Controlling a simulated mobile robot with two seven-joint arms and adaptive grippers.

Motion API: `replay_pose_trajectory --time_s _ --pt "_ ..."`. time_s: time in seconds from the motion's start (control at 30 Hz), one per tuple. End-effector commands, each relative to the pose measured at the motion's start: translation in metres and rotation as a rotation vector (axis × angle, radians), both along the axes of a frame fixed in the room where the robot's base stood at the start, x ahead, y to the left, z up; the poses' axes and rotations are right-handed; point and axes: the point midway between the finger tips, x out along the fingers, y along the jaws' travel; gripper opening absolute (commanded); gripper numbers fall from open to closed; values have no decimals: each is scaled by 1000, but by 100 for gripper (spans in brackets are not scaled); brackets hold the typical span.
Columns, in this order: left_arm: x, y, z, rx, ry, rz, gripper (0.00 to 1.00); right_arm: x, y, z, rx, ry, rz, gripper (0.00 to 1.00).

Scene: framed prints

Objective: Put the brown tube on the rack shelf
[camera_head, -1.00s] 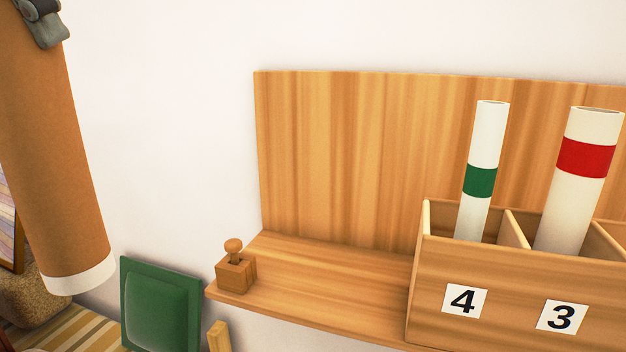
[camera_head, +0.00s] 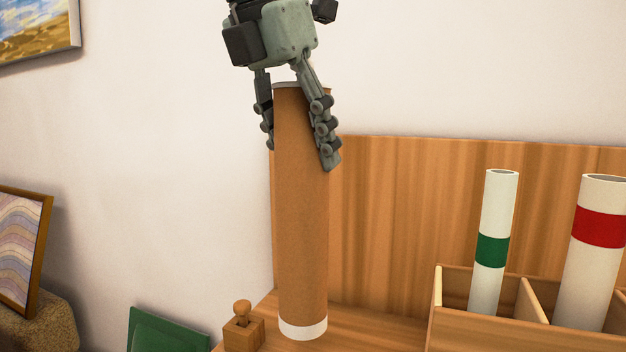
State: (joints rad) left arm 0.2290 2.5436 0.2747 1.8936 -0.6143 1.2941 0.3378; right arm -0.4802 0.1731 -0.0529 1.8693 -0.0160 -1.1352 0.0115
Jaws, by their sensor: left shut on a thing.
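The brown tube (camera_head: 301,235), with a white band at its lower end, stands upright in front of the wooden back panel (camera_head: 390,220). My left gripper (camera_head: 299,150) is shut on its upper part from above, one finger on each side. The tube's lower end appears over the left part of the rack shelf (camera_head: 375,331). I cannot tell whether it touches the shelf. My right gripper is not in view.
A small wooden block with a knob (camera_head: 242,325) is just left of the tube's base. A divided wooden box (camera_head: 470,331) to the right holds a green-banded white tube (camera_head: 494,215) and a red-banded white tube (camera_head: 593,260). Shelf between is clear.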

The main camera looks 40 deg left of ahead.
Motion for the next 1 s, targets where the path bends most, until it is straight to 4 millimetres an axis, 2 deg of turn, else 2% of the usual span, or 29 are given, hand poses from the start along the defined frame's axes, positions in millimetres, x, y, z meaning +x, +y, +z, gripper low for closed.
replay_pose_trajectory --time_s 0.13,0.5,0.93,0.97,1.0 --pt "12 -5 -6 1 -4 0 0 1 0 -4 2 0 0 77" --pt "13 -5 -46 0 -4 0 0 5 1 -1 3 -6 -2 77" --pt "14 -5 -50 0 -4 0 0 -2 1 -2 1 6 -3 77" --pt "13 -5 -51 0 -2 0 55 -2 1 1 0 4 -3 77" --pt "13 -5 -51 0 -2 0 59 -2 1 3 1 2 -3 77"
